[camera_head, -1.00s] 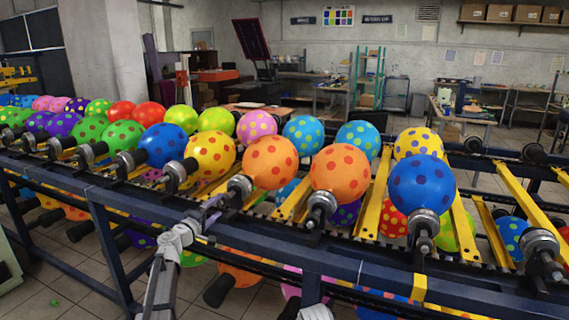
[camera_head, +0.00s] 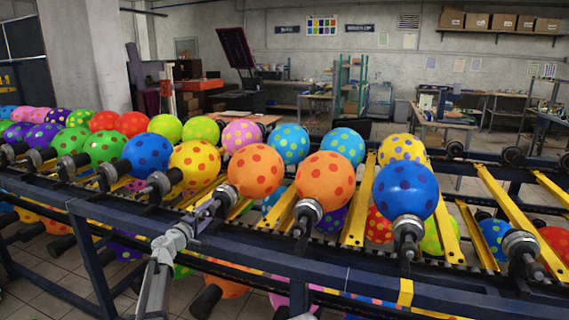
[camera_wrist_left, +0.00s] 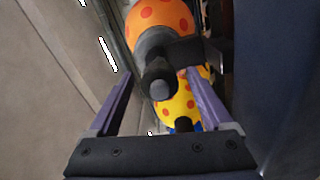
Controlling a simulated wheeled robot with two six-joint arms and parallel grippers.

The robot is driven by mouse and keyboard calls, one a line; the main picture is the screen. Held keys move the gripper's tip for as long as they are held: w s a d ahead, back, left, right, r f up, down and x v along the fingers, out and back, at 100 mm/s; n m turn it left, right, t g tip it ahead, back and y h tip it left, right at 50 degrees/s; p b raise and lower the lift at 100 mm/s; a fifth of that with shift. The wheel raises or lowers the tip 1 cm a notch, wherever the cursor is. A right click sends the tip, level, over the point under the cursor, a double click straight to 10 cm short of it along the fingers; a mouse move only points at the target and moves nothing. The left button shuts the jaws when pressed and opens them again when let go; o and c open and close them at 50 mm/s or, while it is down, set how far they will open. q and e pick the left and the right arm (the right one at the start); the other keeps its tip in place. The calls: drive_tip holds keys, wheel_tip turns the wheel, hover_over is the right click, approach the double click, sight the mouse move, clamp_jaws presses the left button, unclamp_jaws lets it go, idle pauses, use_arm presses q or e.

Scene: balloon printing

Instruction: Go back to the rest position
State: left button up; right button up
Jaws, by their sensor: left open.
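My left gripper (camera_head: 207,210) is over the front rail of the balloon line, in front of an orange spotted balloon (camera_head: 256,171) and a yellow one (camera_head: 195,167). In the left wrist view its two purple fingers (camera_wrist_left: 160,95) stand wide apart. Between and beyond them are a dark nozzle (camera_wrist_left: 159,82), an orange spotted balloon (camera_wrist_left: 160,22) and a yellow spotted balloon (camera_wrist_left: 186,108). Nothing shows held in the fingers.
The blue rack (camera_head: 330,272) carries a row of spotted balloons on black nozzles with yellow bars between. Another orange balloon (camera_head: 325,181) and a blue one (camera_head: 405,190) sit to the right. More balloons hang below. Workbenches stand behind.

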use_arm(q)
drive_tip(key=v, duration=0.7)
drive_tip(key=shift+d, duration=0.1)
drive_tip(key=x, duration=0.9)
drive_tip(key=shift+s+n, duration=0.15)
drive_tip(key=shift+n, duration=0.45)
drive_tip(key=shift+r+n, duration=0.1)
drive_tip(key=shift+n, duration=0.9)
drive_tip(key=n, duration=0.4)
drive_tip(key=shift+n, duration=0.3)
drive_tip(key=n, duration=0.4)
drive_tip(key=shift+v, duration=3.2)
